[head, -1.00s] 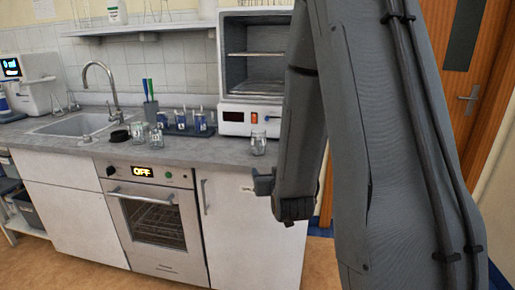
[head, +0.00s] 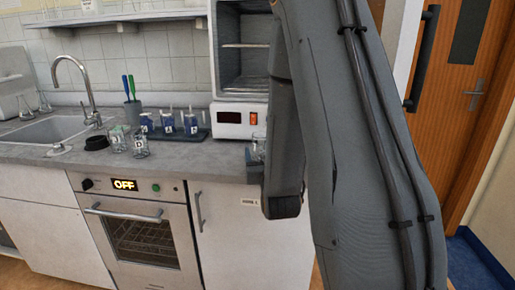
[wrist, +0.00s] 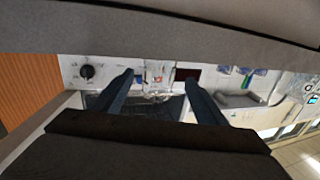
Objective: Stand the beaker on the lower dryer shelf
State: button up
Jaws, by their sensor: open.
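A clear glass beaker (head: 259,146) stands on the counter in front of the dryer (head: 225,113), partly hidden by my arm in the head view. In the wrist view the beaker (wrist: 158,70) shows between the two fingertips of my open gripper (wrist: 160,80). I cannot tell how deep it sits between them, and no grip shows. My gripper is mostly hidden behind my arm in the head view. The dryer chamber is open to the front, with an upper shelf (head: 246,46) and a lower shelf (head: 240,91); my arm covers its right side.
Two lettered glass beakers (head: 140,146) stand left on the counter (head: 185,160), near a black round item (head: 97,143). A tray (head: 182,137) of blue-labelled vessels lies left of the dryer. A sink (head: 45,130) is farther left. An oven (head: 140,240) is below.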

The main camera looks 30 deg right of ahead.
aim_at(262, 150)
jog(key=x, duration=0.3)
jog(key=p+x, duration=0.1)
jog(key=x, duration=0.2)
jog(key=shift+s+d+f, duration=0.1)
jog(key=shift+f, duration=0.15)
jog(key=c, duration=1.2)
jog(key=shift+r, duration=0.1)
jog(key=shift+c, duration=0.2)
